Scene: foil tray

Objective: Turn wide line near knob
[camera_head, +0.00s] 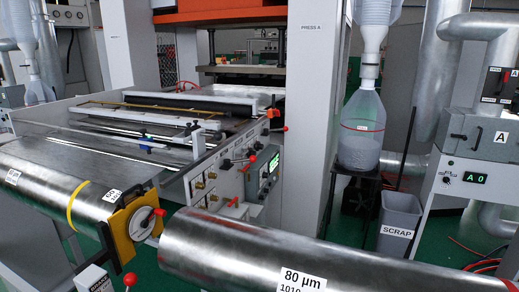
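The machine's side panel (240,174) carries several small brass-coloured knobs, red-tipped levers and a green-lit display (270,166). A red-tipped handle (158,213) sits on the yellow plate (128,226) at the end of the left foil roll. Another red knob (130,280) shows low, near a white box (94,281). I cannot tell which of these is the wide line's near knob; labels there are too small to read. Neither of my grippers shows in the head view, and nothing is seen touching the knobs.
A large metal roll (270,253) marked 80 µm fills the lower front. The left roll (48,193) has a yellow band. At the right are a grey scrap bin (400,218), a clear hopper (361,130) on a black stand and unit A (475,140). Green floor shows between them.

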